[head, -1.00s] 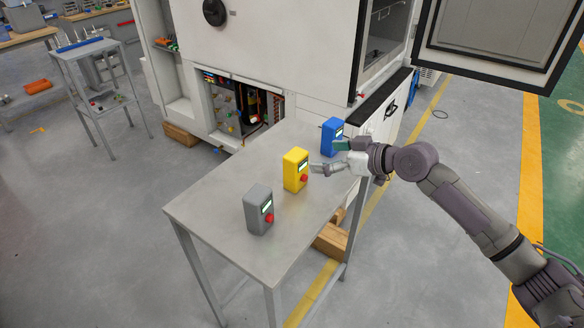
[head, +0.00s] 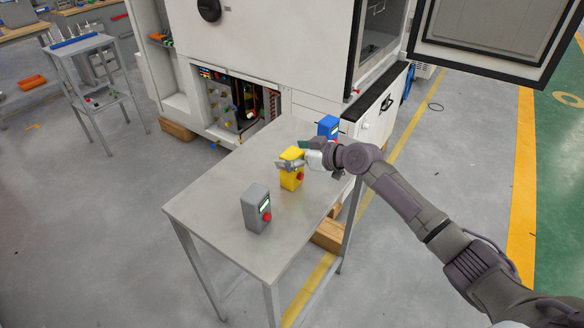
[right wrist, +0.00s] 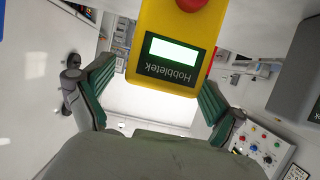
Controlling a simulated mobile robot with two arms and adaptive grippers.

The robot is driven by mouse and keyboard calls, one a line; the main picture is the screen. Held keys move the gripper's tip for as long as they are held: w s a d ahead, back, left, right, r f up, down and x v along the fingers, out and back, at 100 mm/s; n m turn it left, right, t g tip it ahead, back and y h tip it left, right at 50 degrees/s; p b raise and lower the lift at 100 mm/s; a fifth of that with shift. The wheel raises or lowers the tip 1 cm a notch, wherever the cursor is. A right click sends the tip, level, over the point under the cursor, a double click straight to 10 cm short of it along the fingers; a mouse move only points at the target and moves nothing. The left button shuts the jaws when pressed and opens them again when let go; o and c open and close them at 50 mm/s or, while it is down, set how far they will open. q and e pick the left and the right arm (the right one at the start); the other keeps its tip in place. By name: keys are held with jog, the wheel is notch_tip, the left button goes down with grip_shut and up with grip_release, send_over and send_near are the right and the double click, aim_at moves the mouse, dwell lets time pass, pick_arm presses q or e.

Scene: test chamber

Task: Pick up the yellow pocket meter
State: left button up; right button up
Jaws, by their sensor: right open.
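The yellow pocket meter (head: 291,180) stands upright on the metal table (head: 225,195), between a grey meter and a blue one. My right gripper (head: 291,159) is open at its upper part, with the fingers reaching across it. In the right wrist view the yellow meter (right wrist: 170,75), with its lit screen and red button, sits between the two green-padded fingers of the right gripper (right wrist: 152,100). A gap shows on the left finger's side; the right finger is close to the meter. My left gripper is not in view.
The grey meter (head: 256,208) stands at the front left of the yellow one. The blue meter (head: 327,128) stands behind, close to my right wrist. A white machine (head: 275,50) with an open panel is behind the table. The table's left part is clear.

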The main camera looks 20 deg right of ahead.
jog(key=c, duration=1.7)
jog(key=shift+c, duration=0.2)
jog(key=shift+r, duration=0.15)
